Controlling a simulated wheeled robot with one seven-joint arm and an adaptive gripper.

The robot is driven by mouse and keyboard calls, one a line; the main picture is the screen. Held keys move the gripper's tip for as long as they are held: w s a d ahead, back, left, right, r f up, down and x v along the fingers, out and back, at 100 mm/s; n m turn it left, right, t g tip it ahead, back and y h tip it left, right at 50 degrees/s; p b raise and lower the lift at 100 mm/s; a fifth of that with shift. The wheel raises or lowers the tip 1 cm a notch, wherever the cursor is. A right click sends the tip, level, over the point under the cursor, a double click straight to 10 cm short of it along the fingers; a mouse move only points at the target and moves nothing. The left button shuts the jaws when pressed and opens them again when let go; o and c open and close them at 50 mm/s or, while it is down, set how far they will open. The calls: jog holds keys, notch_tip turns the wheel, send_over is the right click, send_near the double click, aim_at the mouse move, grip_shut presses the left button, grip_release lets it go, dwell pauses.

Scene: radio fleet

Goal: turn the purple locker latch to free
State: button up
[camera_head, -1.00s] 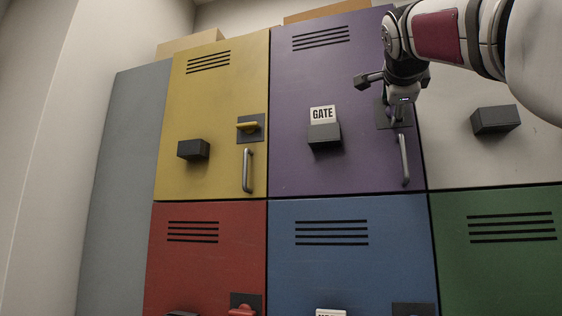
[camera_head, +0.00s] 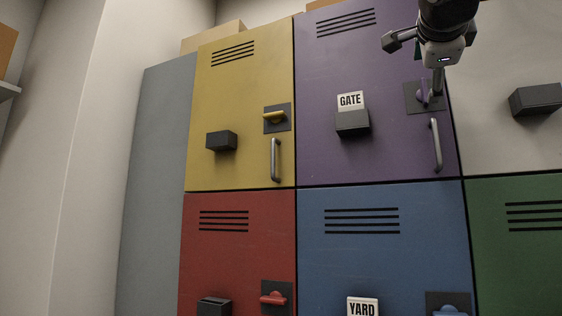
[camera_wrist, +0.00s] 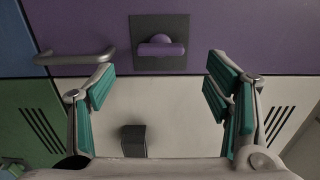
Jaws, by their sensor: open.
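The purple locker door (camera_head: 350,150) has a dark square latch plate (camera_head: 412,101) near its upper right edge. The purple latch (camera_head: 423,92) on it stands upright, parallel to the grey door handle (camera_head: 436,145) below; my gripper partly covers the plate. In the wrist view the latch (camera_wrist: 160,49) shows as a purple bar with a round hub on its plate (camera_wrist: 146,22). My gripper (camera_wrist: 160,75) is open and empty, its green-padded fingers spread either side of the latch's line. It does not appear to touch the latch. In the head view my gripper (camera_head: 432,58) is in front of the plate.
A dark block (camera_head: 352,123) with a GATE card (camera_head: 350,100) juts from the purple door. The yellow locker (camera_head: 240,90) is left, its latch (camera_head: 274,115) level. A pale door (camera_head: 510,135) with a dark block (camera_head: 537,99) is right. Red, blue and green lockers are below.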

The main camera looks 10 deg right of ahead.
jog(key=v, duration=0.5)
jog(key=shift+s, duration=0.1)
dwell(0.3)
jog(key=a+f+n+g+y, duration=0.2)
jog(key=a+f+n, duration=0.15)
jog(key=f, duration=0.75)
jog(key=s+a+f+n+g+y, duration=0.15)
jog(key=f+n, duration=0.35)
jog(key=f, duration=0.6)
jog(key=a+f+n+g+y, duration=0.3)
jog(key=f+n, duration=0.1)
jog(key=f, duration=0.7)
jog(key=s+a+f+n+g+y, duration=0.1)
jog(key=s+a+f+n+g, duration=0.2)
jog(key=s+f, duration=0.5)
jog(key=s+a+f+n+g+y, duration=0.15)
jog(key=s+f+n, duration=0.3)
jog(key=f, duration=0.65)
jog(key=s+a+f+n+g+y, duration=0.1)
jog(key=s+a+f+n+g, duration=0.2)
jog(key=s+f+n, duration=0.5)
notch_tip(320, 180, up, 16)
jog(key=w+m+t+p, duration=0.2)
jog(key=m+t+p, duration=0.1)
jog(key=p, duration=1.2)
jog(key=shift+w+p, duration=0.35)
jog(key=shift+p, duration=0.05)
